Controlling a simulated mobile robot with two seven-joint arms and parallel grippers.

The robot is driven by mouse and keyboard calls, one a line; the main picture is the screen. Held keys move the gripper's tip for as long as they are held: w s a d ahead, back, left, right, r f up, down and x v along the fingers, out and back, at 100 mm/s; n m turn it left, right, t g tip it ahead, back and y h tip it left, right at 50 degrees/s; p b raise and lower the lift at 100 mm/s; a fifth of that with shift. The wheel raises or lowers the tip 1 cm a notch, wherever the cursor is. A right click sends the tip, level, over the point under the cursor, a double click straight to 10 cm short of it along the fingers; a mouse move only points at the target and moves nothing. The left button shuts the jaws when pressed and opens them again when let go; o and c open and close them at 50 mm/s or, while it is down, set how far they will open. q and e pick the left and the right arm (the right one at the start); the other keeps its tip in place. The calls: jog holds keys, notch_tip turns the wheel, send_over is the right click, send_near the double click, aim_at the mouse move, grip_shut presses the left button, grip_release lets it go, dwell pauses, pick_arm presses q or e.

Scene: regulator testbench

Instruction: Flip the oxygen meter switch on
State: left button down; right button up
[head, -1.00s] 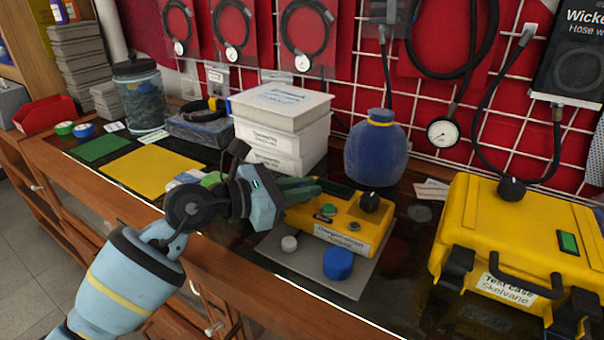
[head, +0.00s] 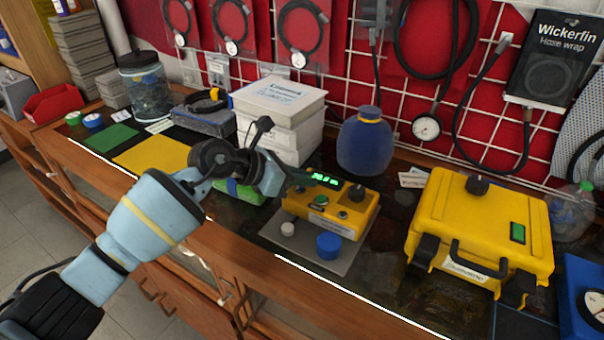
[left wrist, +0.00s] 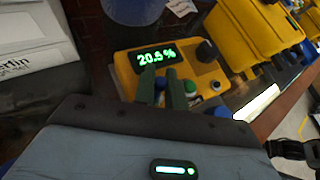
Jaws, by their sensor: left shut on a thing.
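The oxygen meter (head: 352,214) is a yellow box on a grey mat (head: 345,255). Its display (head: 327,180) is lit green, and in the left wrist view the display (left wrist: 157,56) reads 20.5 %. A black knob (head: 357,192) and a green button (head: 322,200) are on its top. My left gripper (head: 300,180) is over the meter's left end. In the left wrist view its dark green fingers (left wrist: 162,90) are close together at the panel just below the display, with something blue between them. The fingers mostly hide the switch there. My right gripper is not in view.
A blue cap (head: 329,246) and a small white knob (head: 288,229) are on the mat. A yellow test case (head: 480,225) stands to the right. White boxes (head: 280,100) and a blue bottle (head: 365,145) stand behind. The table's front edge (head: 360,298) is close.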

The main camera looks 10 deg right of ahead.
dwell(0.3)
pick_arm(q)
jog(key=c, duration=1.5)
grip_release()
jog(key=shift+v, duration=3.95)
jog(key=shift+a+f, duration=0.1)
